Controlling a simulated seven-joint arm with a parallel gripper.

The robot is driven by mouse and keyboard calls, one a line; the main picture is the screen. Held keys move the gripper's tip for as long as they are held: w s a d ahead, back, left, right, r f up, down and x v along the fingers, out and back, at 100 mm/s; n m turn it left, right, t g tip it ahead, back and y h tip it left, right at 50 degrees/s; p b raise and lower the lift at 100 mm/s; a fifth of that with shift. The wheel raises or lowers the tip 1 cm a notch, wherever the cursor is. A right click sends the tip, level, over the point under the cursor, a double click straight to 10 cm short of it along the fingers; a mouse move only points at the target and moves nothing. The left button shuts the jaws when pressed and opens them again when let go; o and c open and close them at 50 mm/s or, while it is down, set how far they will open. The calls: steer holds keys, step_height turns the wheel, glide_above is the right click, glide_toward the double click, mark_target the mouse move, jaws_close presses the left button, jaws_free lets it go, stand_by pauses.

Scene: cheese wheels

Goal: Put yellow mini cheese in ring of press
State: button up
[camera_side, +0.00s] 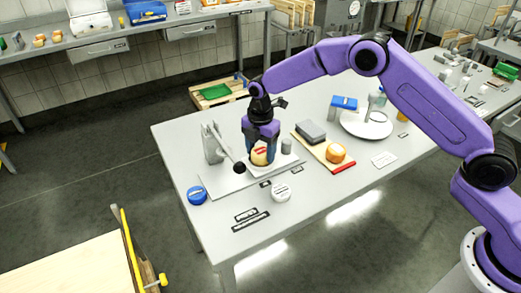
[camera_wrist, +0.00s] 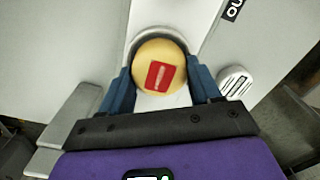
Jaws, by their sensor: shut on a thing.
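The yellow mini cheese (camera_wrist: 160,56) has a red label on top and sits between my two blue fingers in the wrist view. It also shows in the side view (camera_side: 261,157), low between the fingers. My gripper (camera_side: 261,150) points down and is shut on the cheese; it also shows in the wrist view (camera_wrist: 163,85). The press (camera_side: 214,143) stands at the left of the table with its lever slanting towards the cheese. The pale ring (camera_wrist: 137,33) curves around the far side of the cheese. Whether the cheese rests on the bottom is hidden.
A white round lid (camera_side: 281,192) and a blue round tin (camera_side: 197,195) lie in front. A small grey cylinder (camera_side: 286,146) stands beside my gripper.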

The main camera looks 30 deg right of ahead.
mark_target(261, 151)
steer(key=shift+f, duration=0.4)
steer(key=shift+f, duration=0.25)
steer(key=o, duration=1.2)
steer(key=shift+d+f, duration=0.1)
steer(key=shift+s, duration=0.1)
step_height(261, 151, up, 13)
steer(key=shift+r, duration=0.2)
